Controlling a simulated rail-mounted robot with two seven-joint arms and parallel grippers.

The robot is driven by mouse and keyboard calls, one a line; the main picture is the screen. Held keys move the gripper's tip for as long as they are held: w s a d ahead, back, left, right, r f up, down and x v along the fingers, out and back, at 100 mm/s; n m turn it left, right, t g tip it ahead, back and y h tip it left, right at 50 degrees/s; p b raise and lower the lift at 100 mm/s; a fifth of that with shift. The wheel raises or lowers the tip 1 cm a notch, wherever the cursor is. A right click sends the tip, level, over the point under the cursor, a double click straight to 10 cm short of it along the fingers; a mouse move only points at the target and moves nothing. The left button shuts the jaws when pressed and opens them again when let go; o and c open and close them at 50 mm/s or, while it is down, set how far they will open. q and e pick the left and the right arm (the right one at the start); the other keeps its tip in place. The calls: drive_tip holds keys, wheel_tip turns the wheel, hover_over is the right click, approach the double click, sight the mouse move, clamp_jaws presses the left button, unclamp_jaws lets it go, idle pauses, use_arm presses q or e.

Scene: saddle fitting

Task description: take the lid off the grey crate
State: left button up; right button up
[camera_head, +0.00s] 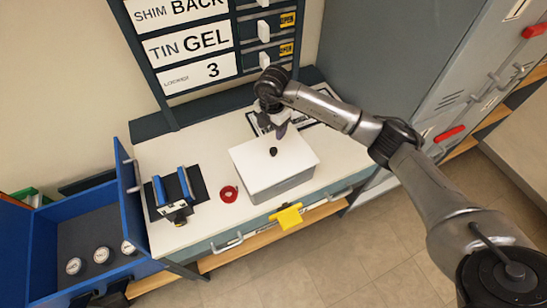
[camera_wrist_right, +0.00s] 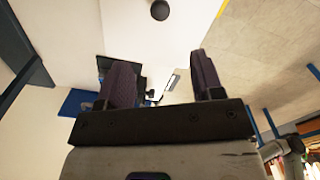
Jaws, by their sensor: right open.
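The grey crate (camera_head: 287,186) stands on the white bench top with its white lid (camera_head: 255,167) on. A dark round knob (camera_head: 273,152) sticks up from the middle of the lid; it also shows at the top of the right wrist view (camera_wrist_right: 160,10). My right gripper (camera_head: 276,130) is over the far edge of the lid, behind the knob and apart from it. Its two purple-grey fingers are spread with nothing between them in the right wrist view (camera_wrist_right: 163,72). My left gripper is not in view.
Further left is a blue-and-black fixture (camera_head: 173,190) on a dark mat. A yellow piece (camera_head: 287,216) hangs at the bench front. A labelled rack (camera_head: 195,45) stands behind. An open blue box (camera_head: 40,245) is at left.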

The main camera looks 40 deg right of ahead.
hover_over(274, 150)
drive_tip(key=f, duration=0.6)
drive_tip(key=shift+a+f+p, duration=0.2)
drive_tip(key=shift+f+p, duration=0.1)
drive_tip(key=shift+p, duration=0.05)
drive_tip(key=shift+f, duration=0.7)
wheel_tip(274, 150, down, 4)
drive_tip(key=shift+w+d+r+p, duration=0.1)
drive_tip(key=shift+d+p, duration=0.05)
drive_tip(key=shift+p, duration=0.4)
drive_tip(key=shift+f, duration=0.6)
drive_tip(key=c, duration=1.1)
